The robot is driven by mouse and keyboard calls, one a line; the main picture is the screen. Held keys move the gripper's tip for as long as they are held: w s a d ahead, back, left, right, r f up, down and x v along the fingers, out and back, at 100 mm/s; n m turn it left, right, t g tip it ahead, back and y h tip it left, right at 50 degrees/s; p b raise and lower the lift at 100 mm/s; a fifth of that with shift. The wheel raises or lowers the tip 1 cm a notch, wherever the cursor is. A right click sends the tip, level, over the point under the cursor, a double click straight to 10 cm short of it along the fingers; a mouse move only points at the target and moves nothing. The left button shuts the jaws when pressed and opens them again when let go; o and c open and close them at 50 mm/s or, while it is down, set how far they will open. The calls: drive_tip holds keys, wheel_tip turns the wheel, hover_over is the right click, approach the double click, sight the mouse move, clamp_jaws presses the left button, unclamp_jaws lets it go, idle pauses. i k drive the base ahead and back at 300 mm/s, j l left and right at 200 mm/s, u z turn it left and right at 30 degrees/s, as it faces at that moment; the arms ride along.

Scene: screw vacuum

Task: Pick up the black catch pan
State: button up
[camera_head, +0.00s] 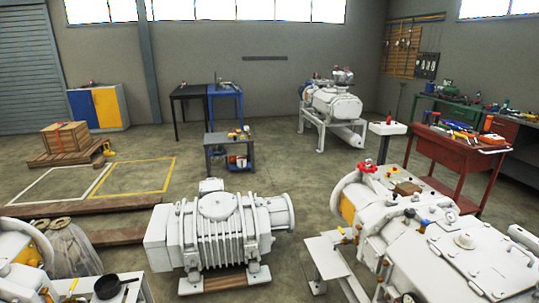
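A round black pan (107,287), which looks like the catch pan, sits at the bottom left on a pale flat surface (140,291). A thin dark handle or rod seems to stick out from it to the right. The surface runs out of the bottom of the picture, so its support is hidden. My gripper and arm do not show in this view.
A larger white machine (440,240) fills the lower right. A clear bag (72,250) stands behind the pan. Open floor (280,180) lies beyond the grey pump.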

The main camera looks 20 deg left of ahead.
sight(108, 286)
drive_tip(key=i+j+u, duration=0.2)
drive_tip(key=i+u, duration=0.3)
drive_tip(key=i, duration=0.4)
drive_tip(key=i+l+u, duration=0.15)
drive_tip(key=i+u, duration=0.3)
drive_tip(key=i, duration=0.4)
drive_tip(key=i+u, duration=0.15)
drive_tip(key=i, duration=0.3)
drive_tip(key=i+l+u, duration=0.1)
drive_tip(key=i, duration=0.35)
drive_tip(key=i+l+u, duration=0.15)
drive_tip(key=i, duration=0.3)
drive_tip(key=u, duration=1.95)
